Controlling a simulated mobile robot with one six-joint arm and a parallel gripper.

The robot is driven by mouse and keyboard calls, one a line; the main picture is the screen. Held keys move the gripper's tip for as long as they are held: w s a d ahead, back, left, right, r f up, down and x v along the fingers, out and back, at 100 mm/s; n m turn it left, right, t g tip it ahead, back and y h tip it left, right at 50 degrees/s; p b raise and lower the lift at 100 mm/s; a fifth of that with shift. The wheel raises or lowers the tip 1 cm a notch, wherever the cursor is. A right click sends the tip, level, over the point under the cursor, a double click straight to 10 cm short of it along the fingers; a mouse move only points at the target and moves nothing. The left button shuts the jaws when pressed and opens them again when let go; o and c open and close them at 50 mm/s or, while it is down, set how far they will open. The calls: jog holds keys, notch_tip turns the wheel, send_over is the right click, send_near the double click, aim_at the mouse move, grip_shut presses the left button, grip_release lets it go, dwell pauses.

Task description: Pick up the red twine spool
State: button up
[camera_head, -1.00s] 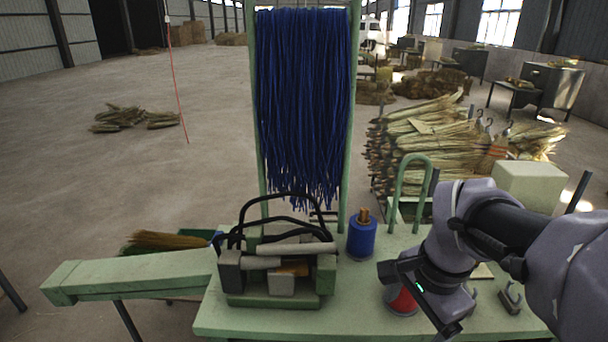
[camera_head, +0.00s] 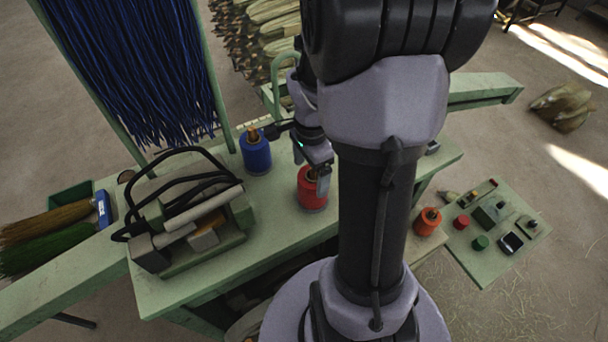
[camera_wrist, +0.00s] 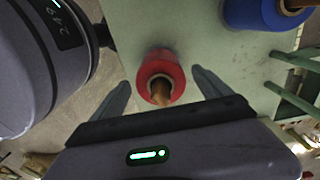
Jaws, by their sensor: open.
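The red twine spool (camera_head: 311,190) stands upright on the green bench, with a wooden core at its top. In the wrist view the red spool (camera_wrist: 160,72) sits between the two finger lines, just beyond the fingertips. My gripper (camera_head: 318,172) is open above and beside the red spool; its fingers (camera_wrist: 160,88) lie to either side of it. I cannot tell whether either finger touches it. In the head view a finger hides part of the spool.
A blue spool (camera_head: 256,152) stands left of the red one and also shows in the wrist view (camera_wrist: 262,12). A winding machine (camera_head: 195,225) with black cables is further left. An orange spool (camera_head: 427,221) and a side board (camera_head: 490,262) with small items are at right.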

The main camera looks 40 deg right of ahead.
jog(key=f, duration=0.2)
jog(key=s+f+p, duration=0.1)
jog(key=shift+d+f, duration=0.4)
jog(key=shift+w+d+f, duration=0.1)
jog(key=shift+w+f, duration=0.35)
jog(key=shift+f, duration=0.35)
jog(key=shift+w, duration=0.1)
jog(key=shift+s+r, duration=0.1)
jog(key=shift+s, duration=0.2)
jog(key=c, duration=1.7)
jog(key=shift+r, duration=0.1)
